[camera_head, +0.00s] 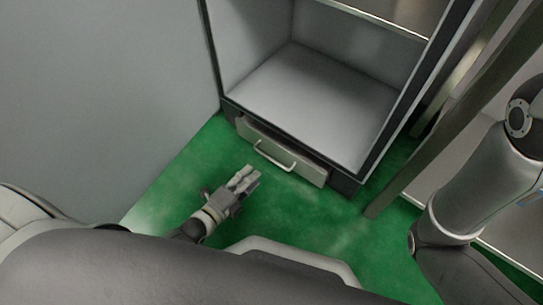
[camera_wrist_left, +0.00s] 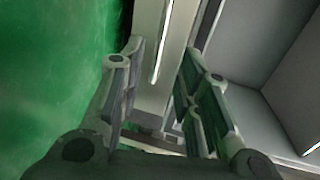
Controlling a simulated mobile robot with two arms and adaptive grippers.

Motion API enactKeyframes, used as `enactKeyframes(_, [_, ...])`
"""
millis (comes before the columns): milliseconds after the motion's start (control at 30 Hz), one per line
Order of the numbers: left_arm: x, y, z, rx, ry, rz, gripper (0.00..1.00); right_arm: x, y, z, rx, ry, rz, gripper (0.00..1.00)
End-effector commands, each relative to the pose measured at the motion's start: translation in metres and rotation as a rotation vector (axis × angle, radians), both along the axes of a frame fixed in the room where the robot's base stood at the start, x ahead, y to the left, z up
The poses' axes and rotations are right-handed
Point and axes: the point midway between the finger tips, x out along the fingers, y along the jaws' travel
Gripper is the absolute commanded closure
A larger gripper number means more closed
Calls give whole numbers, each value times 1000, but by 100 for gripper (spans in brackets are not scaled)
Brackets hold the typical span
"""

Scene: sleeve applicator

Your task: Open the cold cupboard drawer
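The cold cupboard (camera_head: 320,95) stands open-fronted at the top centre of the head view. Its low drawer (camera_head: 308,172) has a pale front with a bar handle (camera_head: 275,157). A dark strip shows behind the top of the drawer front; I cannot tell if the drawer stands slightly out. My left gripper (camera_head: 248,174) is just in front of the drawer, short of the handle. In the left wrist view its fingers (camera_wrist_left: 160,80) are apart with nothing gripped, and the handle bar (camera_wrist_left: 163,42) shows beyond and between them. My right gripper is not in view.
Green floor (camera_head: 300,220) lies clear in front of the drawer. A grey wall (camera_head: 100,90) runs along the left. A metal post (camera_head: 440,125) stands right of the cupboard, close to my right arm (camera_head: 480,180).

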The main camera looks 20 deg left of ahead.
Motion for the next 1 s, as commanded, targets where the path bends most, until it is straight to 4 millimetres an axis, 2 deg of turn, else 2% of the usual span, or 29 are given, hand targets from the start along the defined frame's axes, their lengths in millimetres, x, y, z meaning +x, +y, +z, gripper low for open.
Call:
enactKeyframes(67, [14, -5, -6, -3, -6, -1, 69, -8, 0, -7, -1, -22, 0, 65])
enactKeyframes(300, [55, -20, -16, -4, -5, -1, 69, -7, 0, -34, -1, -18, -1, 65])
enactKeyframes(500, [78, -29, -19, -3, -3, 0, 69, -7, 0, -48, -2, -18, -1, 65])
enactKeyframes(700, [87, -32, -19, -3, -2, -1, 69, -7, 1, -52, -2, -18, -1, 65])
enactKeyframes(967, [87, -32, -18, -3, -1, -1, 69, -7, 1, -52, -2, -19, -1, 65])
enactKeyframes(1000, [87, -32, -18, -3, -1, -1, 74, -7, 1, -52, -2, -19, -1, 65])
